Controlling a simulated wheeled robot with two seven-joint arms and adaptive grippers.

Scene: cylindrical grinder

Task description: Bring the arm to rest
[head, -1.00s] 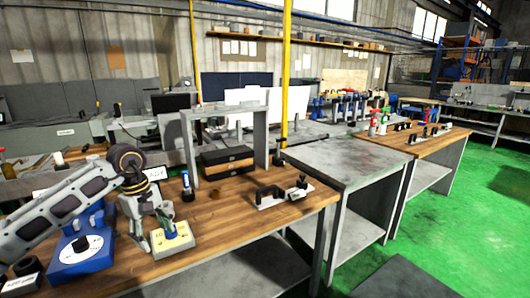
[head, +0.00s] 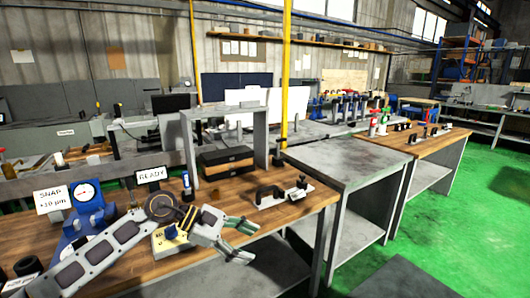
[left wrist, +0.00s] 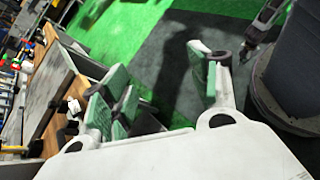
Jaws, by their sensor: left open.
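My left gripper (head: 243,240) is open and empty in the head view, its green-padded fingers pointing right, past the front edge of the wooden bench (head: 120,268). In the left wrist view the two fingers of my left gripper (left wrist: 160,88) stand wide apart with nothing between them, and green floor shows beyond. My left arm reaches from the lower left across the bench. The yellow block (head: 170,243) on the bench is partly hidden by the wrist.
A blue dial gauge stand (head: 88,197), a SNAP card (head: 51,199) and a READY sign (head: 151,174) stand close behind my arm. A black-handled tool (head: 268,191) lies on a plate to the right. Green floor (head: 440,240) is open at the right.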

